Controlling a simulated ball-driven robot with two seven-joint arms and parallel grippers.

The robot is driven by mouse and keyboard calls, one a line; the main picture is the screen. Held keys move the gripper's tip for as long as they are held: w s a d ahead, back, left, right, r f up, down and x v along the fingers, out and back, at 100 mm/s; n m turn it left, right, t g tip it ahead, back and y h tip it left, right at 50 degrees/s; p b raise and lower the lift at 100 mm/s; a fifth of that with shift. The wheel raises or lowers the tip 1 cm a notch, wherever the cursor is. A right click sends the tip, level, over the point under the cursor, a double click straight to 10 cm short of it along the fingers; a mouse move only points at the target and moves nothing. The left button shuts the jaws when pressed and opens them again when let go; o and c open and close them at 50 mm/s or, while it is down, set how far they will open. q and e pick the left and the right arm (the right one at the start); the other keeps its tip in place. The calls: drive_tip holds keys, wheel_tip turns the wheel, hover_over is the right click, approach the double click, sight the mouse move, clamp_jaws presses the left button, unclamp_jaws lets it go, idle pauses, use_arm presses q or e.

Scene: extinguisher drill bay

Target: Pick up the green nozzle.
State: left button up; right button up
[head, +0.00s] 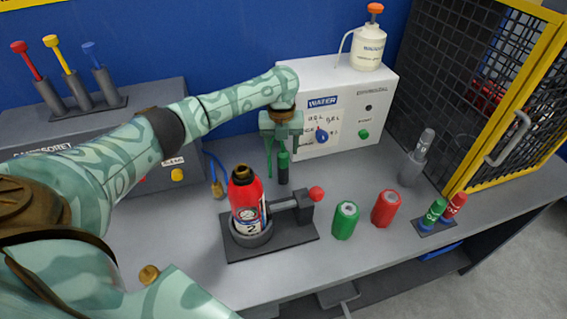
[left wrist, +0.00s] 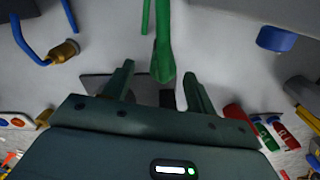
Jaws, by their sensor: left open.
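The green nozzle (head: 283,158) stands upright on the grey bench, with a green upper part and a dark lower part. My left gripper (head: 281,150) points down over it, open, with one finger on each side of its upper part in the head view. In the left wrist view the green nozzle (left wrist: 164,55) shows just beyond and between the two open fingers (left wrist: 160,82). I cannot tell whether either finger touches it. My right gripper is not in view.
A red extinguisher (head: 246,200) stands in a dark clamp base (head: 285,240) in front. Green (head: 345,220) and red (head: 386,208) canisters are to its right. A white water box (head: 340,90) stands behind. A yellow-framed cage (head: 500,110) bounds the right.

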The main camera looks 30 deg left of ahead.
sight(283, 153)
use_arm(q)
drive_tip(key=f, duration=0.2)
drive_tip(key=f+b, duration=0.1)
drive_tip(key=f, duration=0.1)
drive_tip(key=shift+w+d+f, duration=0.15)
drive_tip(key=shift+d+f, duration=0.05)
drive_tip(key=shift+f, duration=0.2)
drive_tip(key=shift+r, duration=0.1)
drive_tip(key=c, duration=1.1)
